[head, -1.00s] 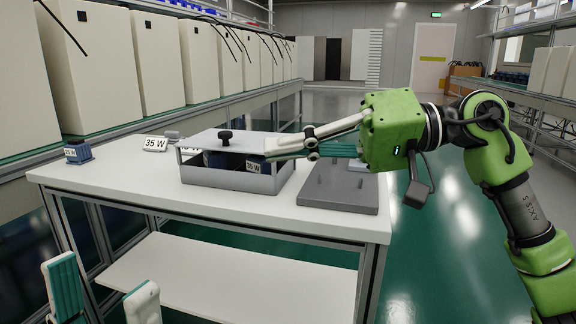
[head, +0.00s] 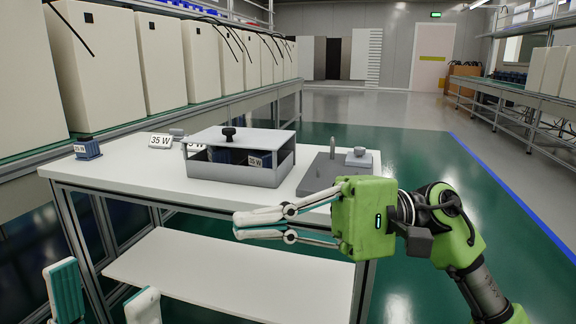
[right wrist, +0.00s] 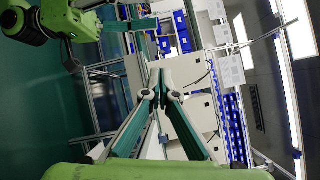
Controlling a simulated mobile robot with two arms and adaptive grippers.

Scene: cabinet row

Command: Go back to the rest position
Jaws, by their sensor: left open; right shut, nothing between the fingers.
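My right gripper (head: 237,226) is in front of the white table's near edge in the head view, its fingers pointing left, close together and empty. In the right wrist view its teal-padded fingers (right wrist: 157,80) meet with nothing between them. My left gripper (head: 104,298) is at the lower left of the head view, its two fingertips wide apart with nothing between them. The rest of the left arm is out of the head view. A green arm of mine also shows at the upper left of the right wrist view.
The white table (head: 130,184) carries a grey box (head: 236,176) with a knobbed lid (head: 228,136) over it, a grey plate (head: 318,184) with small parts, and a blue block (head: 88,150). A bench with cream cabinets (head: 170,66) runs along the left. Green floor is open at right.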

